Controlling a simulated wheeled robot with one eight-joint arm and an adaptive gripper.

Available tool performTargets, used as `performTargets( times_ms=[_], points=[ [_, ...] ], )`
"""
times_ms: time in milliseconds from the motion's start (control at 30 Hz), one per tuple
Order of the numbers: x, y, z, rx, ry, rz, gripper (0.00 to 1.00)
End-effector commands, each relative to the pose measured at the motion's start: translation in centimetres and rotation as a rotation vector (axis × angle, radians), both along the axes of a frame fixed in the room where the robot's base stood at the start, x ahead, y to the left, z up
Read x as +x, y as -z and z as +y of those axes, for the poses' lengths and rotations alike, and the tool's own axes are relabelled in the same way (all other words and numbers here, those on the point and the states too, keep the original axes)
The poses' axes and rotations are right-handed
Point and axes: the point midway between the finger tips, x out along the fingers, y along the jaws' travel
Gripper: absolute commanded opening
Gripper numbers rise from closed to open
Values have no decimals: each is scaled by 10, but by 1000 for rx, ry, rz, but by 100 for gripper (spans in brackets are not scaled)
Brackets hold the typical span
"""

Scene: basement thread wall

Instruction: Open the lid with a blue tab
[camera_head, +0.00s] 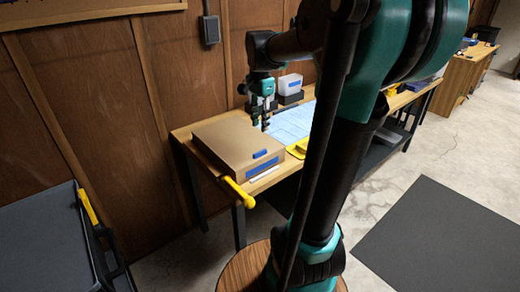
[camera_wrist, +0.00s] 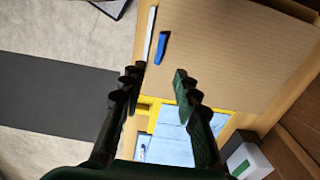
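A flat brown box (camera_head: 235,135) with a closed-looking lid sits on the left end of the wooden workbench. A small blue tab (camera_head: 260,154) is at the lid's front edge, and a blue label (camera_head: 263,166) shows on the front face below it. In the wrist view the brown lid (camera_wrist: 235,50) fills the upper right, with the blue tab (camera_wrist: 162,48) near its edge. My gripper (camera_head: 265,124) is above the bench by the box's right rear side, away from the tab. In the wrist view its fingers (camera_wrist: 157,82) are apart with nothing between them.
A light blue sheet (camera_head: 292,122) and a yellow-edged item (camera_head: 298,148) lie right of the box. White and dark containers (camera_head: 290,86) stand behind. A yellow handle (camera_head: 238,192) sticks out at the bench front. A wooden wall (camera_head: 95,90) is close behind.

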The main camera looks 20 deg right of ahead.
Motion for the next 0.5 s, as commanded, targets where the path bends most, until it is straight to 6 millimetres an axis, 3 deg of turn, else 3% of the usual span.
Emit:
performTargets(
  times_ms=[200, 500],
  points=[
    [1, 43, 0, 0, -1, 0, 31],
    [0, 93, 0, 0, -1, 0, 31]
  ],
)
